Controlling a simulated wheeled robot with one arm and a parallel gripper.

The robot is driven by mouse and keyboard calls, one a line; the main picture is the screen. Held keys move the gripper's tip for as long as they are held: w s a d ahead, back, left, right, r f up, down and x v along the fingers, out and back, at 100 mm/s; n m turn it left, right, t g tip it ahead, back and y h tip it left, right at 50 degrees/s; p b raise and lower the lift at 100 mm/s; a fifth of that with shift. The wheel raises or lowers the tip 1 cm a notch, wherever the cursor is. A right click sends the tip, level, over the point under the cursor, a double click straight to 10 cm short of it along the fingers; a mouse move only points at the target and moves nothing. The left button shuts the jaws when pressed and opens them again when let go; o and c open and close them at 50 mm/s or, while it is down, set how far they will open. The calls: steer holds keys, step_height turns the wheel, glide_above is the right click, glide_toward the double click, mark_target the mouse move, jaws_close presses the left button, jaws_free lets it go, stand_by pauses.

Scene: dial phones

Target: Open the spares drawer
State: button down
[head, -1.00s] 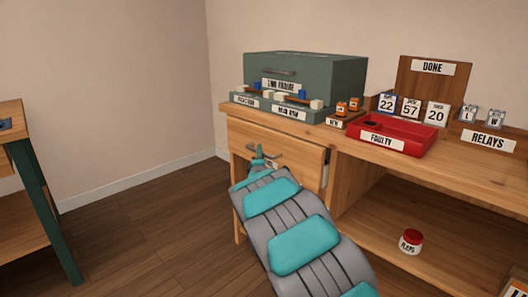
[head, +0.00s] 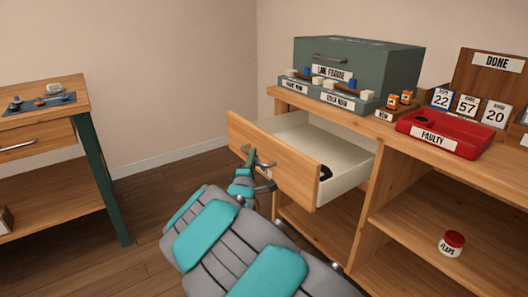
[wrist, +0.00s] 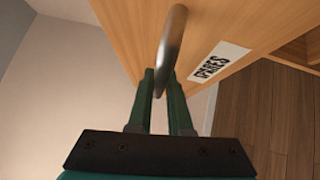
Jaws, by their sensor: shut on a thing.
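The spares drawer (head: 275,160) stands pulled out from the wooden bench in the head view. Its pale inside (head: 340,147) shows, with a dark object (head: 325,173) near the front right corner. The drawer front also shows in the wrist view (wrist: 235,28), with its SPARES label (wrist: 220,60). My gripper (head: 248,162) is at the drawer front, shut on the metal handle (wrist: 171,45). In the wrist view, the two green fingers of my gripper (wrist: 160,88) stand on either side of the handle bar. My arm hides part of the floor and bench below the drawer.
A red-lidded jar (head: 452,243) is on the lower shelf. Another table (head: 60,125) stands at left, with open floor between.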

steer(key=shift+s+a, duration=0.25)
steer(key=shift+a, duration=0.15)
steer(key=c, duration=0.8)
jaws_free()
steer(key=shift+c, duration=0.2)
steer(key=v, duration=0.8)
steer(key=shift+b, duration=0.35)
